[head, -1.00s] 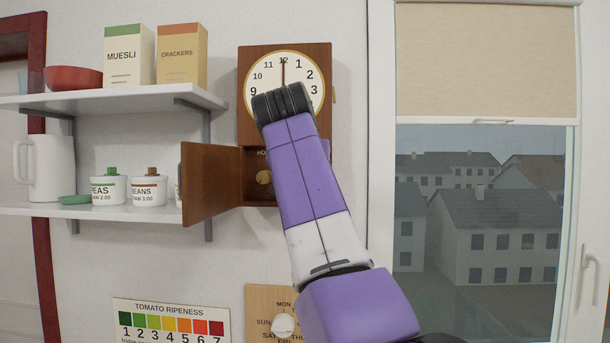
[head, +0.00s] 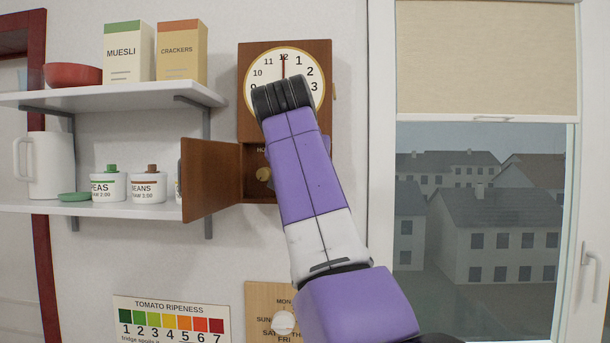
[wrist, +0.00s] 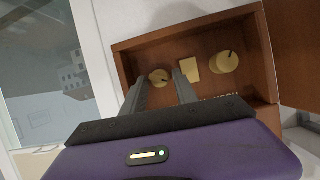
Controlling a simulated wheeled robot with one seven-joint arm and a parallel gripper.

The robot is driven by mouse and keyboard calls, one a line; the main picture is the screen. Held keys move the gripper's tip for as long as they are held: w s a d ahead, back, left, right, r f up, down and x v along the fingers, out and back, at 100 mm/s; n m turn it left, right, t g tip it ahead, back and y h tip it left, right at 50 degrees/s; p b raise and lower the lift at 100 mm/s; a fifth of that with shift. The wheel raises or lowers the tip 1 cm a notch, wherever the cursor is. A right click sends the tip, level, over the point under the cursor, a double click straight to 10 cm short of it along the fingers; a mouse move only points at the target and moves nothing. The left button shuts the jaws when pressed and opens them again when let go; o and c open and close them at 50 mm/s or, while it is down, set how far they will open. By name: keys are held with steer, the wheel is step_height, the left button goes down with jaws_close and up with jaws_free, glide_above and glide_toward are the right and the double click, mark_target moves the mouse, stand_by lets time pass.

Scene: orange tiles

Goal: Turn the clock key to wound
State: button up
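The wooden wall clock (head: 244,120) has a white dial reading about twelve. Its lower compartment is open, with the door (head: 212,180) swung out to the left. A brass round knob (head: 264,174) shows inside; my arm hides the rest. In the wrist view the compartment holds a small round knob with a dark mark (wrist: 158,76), a pale square plate (wrist: 191,64) and a larger round knob with a dark pointer (wrist: 224,62). I cannot tell which knob is the key. My gripper (wrist: 158,80) is open, its fingertips either side of the small knob; contact is unclear.
The open door stands close to the shelves (head: 110,98) on the left, which hold boxes, a red bowl, jars and a white jug (head: 50,165). A window (head: 480,220) is on the right. A wooden calendar board (head: 262,297) hangs below.

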steer(key=b+v, duration=0.3)
steer(key=v, duration=0.4)
stand_by(0.3)
